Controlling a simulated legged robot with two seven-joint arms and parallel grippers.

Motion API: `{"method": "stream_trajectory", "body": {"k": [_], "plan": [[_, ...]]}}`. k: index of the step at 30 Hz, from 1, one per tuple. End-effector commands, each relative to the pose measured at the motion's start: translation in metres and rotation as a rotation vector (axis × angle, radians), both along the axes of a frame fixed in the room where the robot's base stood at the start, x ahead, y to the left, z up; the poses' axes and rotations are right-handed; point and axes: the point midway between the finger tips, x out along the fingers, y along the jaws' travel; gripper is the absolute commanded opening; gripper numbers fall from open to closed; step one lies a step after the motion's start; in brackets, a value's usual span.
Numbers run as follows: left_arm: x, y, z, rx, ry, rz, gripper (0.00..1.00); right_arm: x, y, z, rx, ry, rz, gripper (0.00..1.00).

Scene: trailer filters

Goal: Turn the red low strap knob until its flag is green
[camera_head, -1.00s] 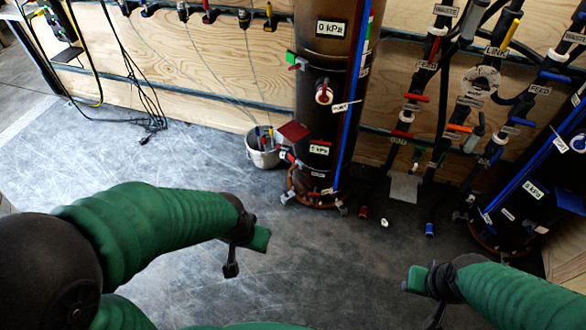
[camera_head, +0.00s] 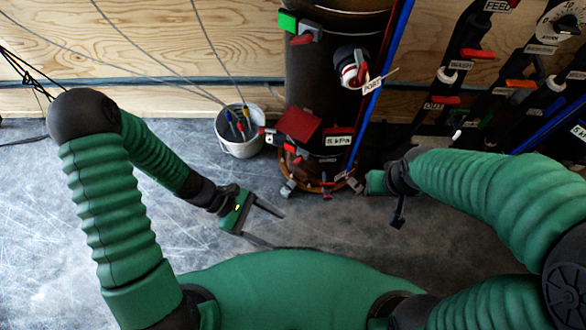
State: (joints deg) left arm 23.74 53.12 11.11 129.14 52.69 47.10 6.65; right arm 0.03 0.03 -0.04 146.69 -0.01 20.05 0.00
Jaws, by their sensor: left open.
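The dark filter cylinder (camera_head: 325,80) stands against the plywood wall. Low on its left side a square red flag (camera_head: 298,124) sticks out. Small red and white parts (camera_head: 268,132) beside the flag seem to be the low strap knob, too small to make out clearly. Higher up, a green flag (camera_head: 287,22) sits beside a red knob (camera_head: 302,39). My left gripper (camera_head: 277,231) is open and empty above the floor, below and left of the cylinder's base, apart from it. My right gripper (camera_head: 398,214) is right of the base; its jaw opening is unclear.
A white bucket (camera_head: 240,146) with several coloured-handled tools stands just left of the cylinder. A white port with a red ring (camera_head: 353,72) and a blue pipe (camera_head: 385,60) are on its right side. Dark pipes with red and orange handles (camera_head: 478,53) fill the right. Floor at left is clear.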

Motion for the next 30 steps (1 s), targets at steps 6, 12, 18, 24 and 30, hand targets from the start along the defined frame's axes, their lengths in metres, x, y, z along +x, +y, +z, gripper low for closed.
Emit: {"method": "stream_trajectory", "body": {"k": [6, 12, 18, 24, 30], "plan": [[0.09, -0.03, -0.124, -0.555, 0.465, 0.837, 0.69, -0.001, 0.0, -0.09, 0.0, 0.0, 0.001, 0.36], [0.145, 0.008, -0.202, -0.873, 0.668, 1.377, 0.69, -0.001, 0.0, -0.121, 0.0, -0.001, 0.002, 0.36], [0.161, 0.016, -0.219, -0.935, 0.701, 1.502, 0.69, -0.001, 0.0, -0.129, 0.0, -0.001, 0.001, 0.36], [0.198, -0.007, -0.223, -0.934, 0.703, 1.493, 0.69, -0.001, 0.0, -0.152, 0.0, -0.001, 0.001, 0.36], [0.244, -0.034, -0.224, -0.932, 0.702, 1.492, 0.69, -0.001, 0.0, -0.181, 0.0, -0.001, 0.001, 0.36]]}}
